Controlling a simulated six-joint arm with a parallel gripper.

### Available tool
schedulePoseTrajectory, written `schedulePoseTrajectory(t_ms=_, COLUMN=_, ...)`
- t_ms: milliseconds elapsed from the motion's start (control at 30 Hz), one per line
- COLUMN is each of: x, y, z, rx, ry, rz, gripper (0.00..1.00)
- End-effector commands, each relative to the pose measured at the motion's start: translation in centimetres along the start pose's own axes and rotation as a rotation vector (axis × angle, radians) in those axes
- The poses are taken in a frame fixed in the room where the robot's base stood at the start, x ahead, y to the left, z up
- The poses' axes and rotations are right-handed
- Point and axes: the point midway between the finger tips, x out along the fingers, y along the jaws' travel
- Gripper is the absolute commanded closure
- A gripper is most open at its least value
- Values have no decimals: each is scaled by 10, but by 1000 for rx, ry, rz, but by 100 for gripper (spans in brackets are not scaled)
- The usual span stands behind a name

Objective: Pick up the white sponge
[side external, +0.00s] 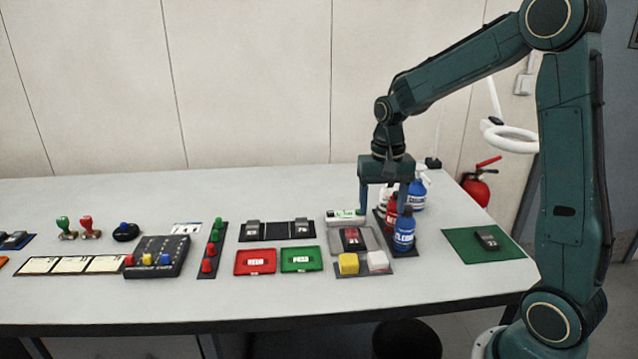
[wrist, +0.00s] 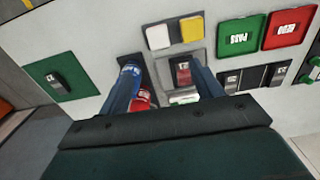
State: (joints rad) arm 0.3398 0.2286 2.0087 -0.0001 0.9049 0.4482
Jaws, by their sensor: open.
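The white sponge (side external: 378,261) lies on a dark grey mat near the front of the table, just right of a yellow sponge (side external: 348,263). In the wrist view the white sponge (wrist: 158,37) is beyond my fingertips, and the yellow sponge (wrist: 192,28) is to its right. My gripper (side external: 384,209) points down above the table, behind and above the sponges, near the bottles. In the wrist view my gripper (wrist: 165,68) has its two fingers spread wide, with nothing held between them.
Blue-and-red bottles (side external: 404,233) stand close to the right of the sponges. A grey tray with a dark red item (side external: 352,238) lies behind them. Red (side external: 255,261) and green (side external: 301,258) trays are to the left. A green mat (side external: 462,244) lies at right.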

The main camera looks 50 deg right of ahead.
Motion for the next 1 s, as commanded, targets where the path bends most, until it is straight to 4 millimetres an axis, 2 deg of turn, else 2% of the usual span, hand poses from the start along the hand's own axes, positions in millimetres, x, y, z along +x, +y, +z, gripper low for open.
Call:
schedulePoseTrajectory(t_ms=267, x=7, y=0, z=0, rx=0, ry=-2, rz=1, gripper=35)
schedulePoseTrajectory(t_ms=733, x=70, y=0, z=1, rx=-1, ry=-4, rz=2, gripper=35)
schedulePoseTrajectory(t_ms=1000, x=86, y=0, z=0, rx=-1, ry=0, rz=0, gripper=35)
